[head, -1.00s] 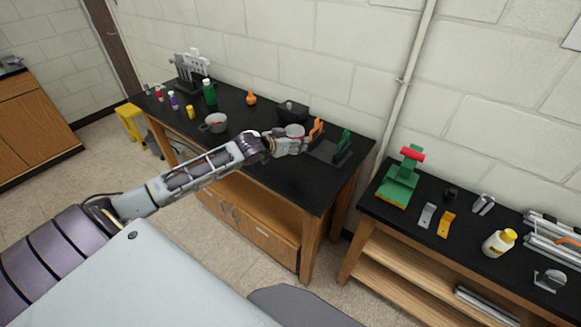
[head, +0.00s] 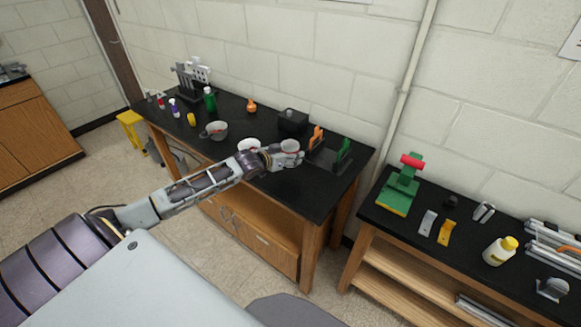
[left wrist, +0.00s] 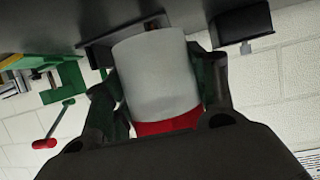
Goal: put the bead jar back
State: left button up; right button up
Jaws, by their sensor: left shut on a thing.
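The bead jar is a pale grey-white cylinder (left wrist: 157,75) with a red part at one end. My left gripper (left wrist: 165,100) is shut around it, one finger on each side. In the head view the jar (head: 290,146) shows small in the left gripper (head: 287,158), over the right half of the black-topped table (head: 305,195). I cannot tell whether the jar touches the tabletop. My right gripper is not in view.
A black stand with orange (head: 317,138) and green (head: 342,155) pieces is just right of the jar. A black box (head: 293,120) is behind it. A white dish (head: 248,145) and a grey bowl (head: 216,130) are to its left. A second table (head: 385,222) stands right.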

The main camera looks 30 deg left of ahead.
pick_arm(q)
jog(key=shift+f, duration=1.1)
jog(key=shift+f, duration=1.9)
jog(key=o, duration=1)
jog(key=shift+f, duration=0.1)
jog(key=shift+p+v, duration=0.35)
jog(key=shift+v, duration=5.65)
